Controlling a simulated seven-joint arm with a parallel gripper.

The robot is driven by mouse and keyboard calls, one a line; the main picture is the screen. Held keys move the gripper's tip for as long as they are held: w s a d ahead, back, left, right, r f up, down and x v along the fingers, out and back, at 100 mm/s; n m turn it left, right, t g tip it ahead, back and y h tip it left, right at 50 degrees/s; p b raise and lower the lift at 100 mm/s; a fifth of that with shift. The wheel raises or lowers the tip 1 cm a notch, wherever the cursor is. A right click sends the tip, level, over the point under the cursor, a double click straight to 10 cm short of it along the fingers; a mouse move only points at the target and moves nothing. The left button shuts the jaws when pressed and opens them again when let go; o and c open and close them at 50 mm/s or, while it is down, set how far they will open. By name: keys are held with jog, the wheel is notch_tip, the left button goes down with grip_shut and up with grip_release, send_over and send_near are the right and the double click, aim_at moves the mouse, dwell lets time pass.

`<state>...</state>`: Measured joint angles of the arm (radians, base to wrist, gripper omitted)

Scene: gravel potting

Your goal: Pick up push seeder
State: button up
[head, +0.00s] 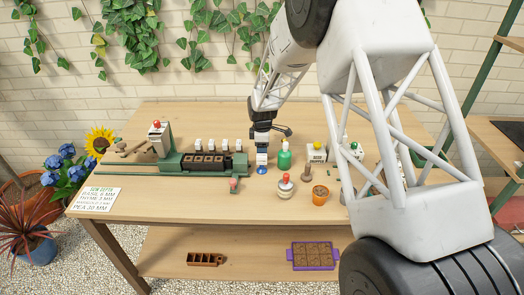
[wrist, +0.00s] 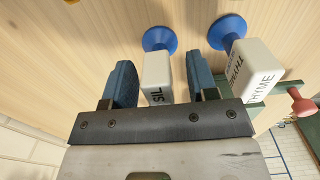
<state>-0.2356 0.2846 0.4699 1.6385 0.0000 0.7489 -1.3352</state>
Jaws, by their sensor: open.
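A white block with black letters ending in "SIL" and a blue flared foot, seemingly a push seeder (wrist: 158,80), stands between the fingers of my gripper (wrist: 160,85). The fingers are open, one on each side, with a gap between block and fingers. In the head view my gripper (head: 262,140) points down over the seeder (head: 262,159), and its blue foot shows just below. A second white block marked "THYME" (wrist: 250,70), also with a blue foot, stands to the right in the wrist view, outside the fingers.
A green rack (head: 240,166) with dark compartments and several white blocks lies left of my gripper. A green bottle (head: 285,158), a red-knobbed jar (head: 285,187) and an orange pot (head: 320,195) stand close on the right.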

jog(key=shift+f, duration=0.85)
grip_shut()
jog(key=shift+r, duration=5)
